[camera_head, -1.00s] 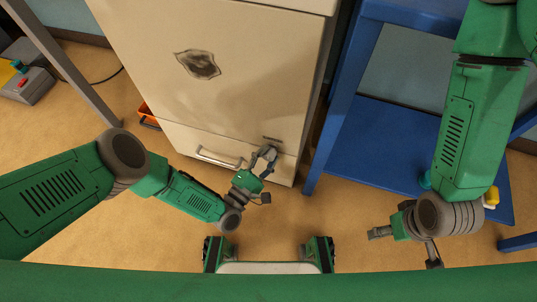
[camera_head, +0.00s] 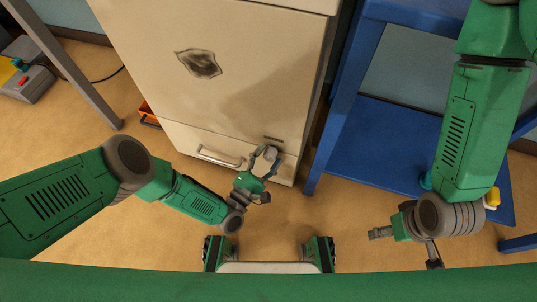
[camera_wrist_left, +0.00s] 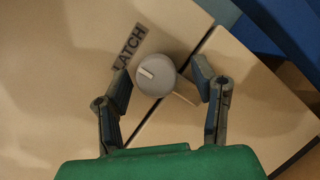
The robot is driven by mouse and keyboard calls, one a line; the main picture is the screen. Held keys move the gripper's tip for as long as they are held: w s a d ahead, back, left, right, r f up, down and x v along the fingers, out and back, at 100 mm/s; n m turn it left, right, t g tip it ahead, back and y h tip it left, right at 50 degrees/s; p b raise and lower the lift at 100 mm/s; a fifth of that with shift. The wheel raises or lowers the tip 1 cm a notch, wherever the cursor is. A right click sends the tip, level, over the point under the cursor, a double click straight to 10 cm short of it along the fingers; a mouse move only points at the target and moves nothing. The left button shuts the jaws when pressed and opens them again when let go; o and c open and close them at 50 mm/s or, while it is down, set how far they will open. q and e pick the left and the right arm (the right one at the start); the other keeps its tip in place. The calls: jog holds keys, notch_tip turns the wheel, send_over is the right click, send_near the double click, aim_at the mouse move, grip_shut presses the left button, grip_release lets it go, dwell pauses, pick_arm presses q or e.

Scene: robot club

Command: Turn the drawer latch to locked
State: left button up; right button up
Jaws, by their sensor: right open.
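The latch is a round grey knob (camera_head: 270,154) on the lower right front of the cream cabinet (camera_head: 225,100). In the left wrist view the knob (camera_wrist_left: 153,76) has a pale mark left of its centre, beside a "LATCH" label (camera_wrist_left: 131,47). My left gripper (camera_head: 264,152) is open, its fingers on either side of the knob. Gaps show between the knob and both fingertips in the left wrist view. My right gripper (camera_head: 403,248) is open and empty at the lower right, away from the cabinet.
The drawer's bar handle (camera_head: 220,158) is left of the knob. A blue shelf unit (camera_head: 375,145) stands right of the cabinet. An orange bin (camera_head: 149,113) is on the floor at the cabinet's left. The floor in front of the cabinet is clear.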

aim_at(277, 127)
pick_arm(q)
jog(key=shift+r, duration=0.15)
jog(key=shift+w+r, duration=0.1)
jog(key=shift+r, duration=0.4)
notch_tip(277, 127, up, 9)
jog(key=shift+f, duration=0.1)
dwell(0.6)
